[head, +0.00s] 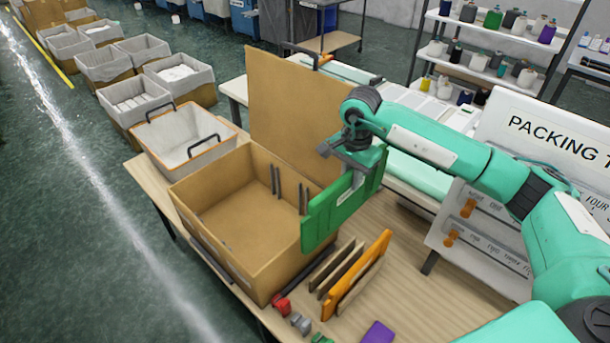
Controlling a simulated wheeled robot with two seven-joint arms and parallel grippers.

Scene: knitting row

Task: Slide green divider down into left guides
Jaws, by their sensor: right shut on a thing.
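The green divider (325,218) is upright in the grip of my right gripper (352,168). The gripper is shut on its upper part. The divider hangs at the right side of the open cardboard box (225,252), its lower left part overlapping the box's right rim in the picture; I cannot tell whether it touches. Two pairs of dark vertical guides show on the box's inner far wall: the left guides (275,180) and another pair (303,200), closer to the divider. Guides on the near wall are hidden. My left gripper is not in view.
An orange divider (358,280) stands among brown slats (335,268) on the table (430,305) right of the box. Small red (281,304) and grey pieces and a purple piece (378,333) lie in front. A raised flap (290,105) stands behind. A grey-lined bin (185,135) adjoins at left.

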